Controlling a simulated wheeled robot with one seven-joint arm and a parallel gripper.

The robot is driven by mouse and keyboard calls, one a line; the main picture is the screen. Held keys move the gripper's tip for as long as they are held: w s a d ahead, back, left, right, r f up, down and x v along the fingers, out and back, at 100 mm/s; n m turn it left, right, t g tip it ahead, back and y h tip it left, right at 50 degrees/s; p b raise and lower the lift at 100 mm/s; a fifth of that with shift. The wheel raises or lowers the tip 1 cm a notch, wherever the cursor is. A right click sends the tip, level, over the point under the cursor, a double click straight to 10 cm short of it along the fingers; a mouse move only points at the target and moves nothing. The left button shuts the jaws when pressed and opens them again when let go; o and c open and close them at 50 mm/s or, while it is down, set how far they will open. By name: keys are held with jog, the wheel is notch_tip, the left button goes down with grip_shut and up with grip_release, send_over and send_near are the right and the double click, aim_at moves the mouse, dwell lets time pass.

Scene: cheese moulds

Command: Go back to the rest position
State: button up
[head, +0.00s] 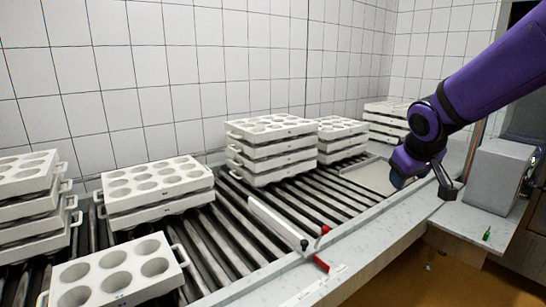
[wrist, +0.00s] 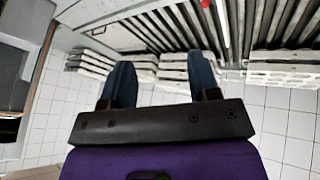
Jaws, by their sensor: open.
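My gripper (head: 422,185) hangs at the right end of the roller conveyor in the head view, at the end of my purple arm. In the wrist view my gripper (wrist: 162,85) shows two dark blue fingers spread apart with nothing between them. White mould trays with round cups stand in stacks on the conveyor: a stack in the middle (head: 270,150), one behind it (head: 343,138), and one at the far end (head: 388,122) near my arm. The far stack is partly hidden by my arm.
More trays stand at the left (head: 28,190), with a shorter stack (head: 158,190) and a single tray (head: 118,275) in front. The roller conveyor (head: 235,232) has bare rollers mid-front. A grey box (head: 497,176) stands on the right-hand counter. A tiled wall (head: 190,75) runs behind.

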jog(key=s+r+m, duration=0.1)
jog(key=s+r, duration=0.1)
jog(key=s, duration=1.1)
jog(key=s+r+m+g+y, duration=0.1)
jog(key=s+r+m, duration=0.1)
jog(key=s, duration=1.1)
jog(key=shift+r+m+y, duration=0.3)
jog(key=shift+r, duration=0.4)
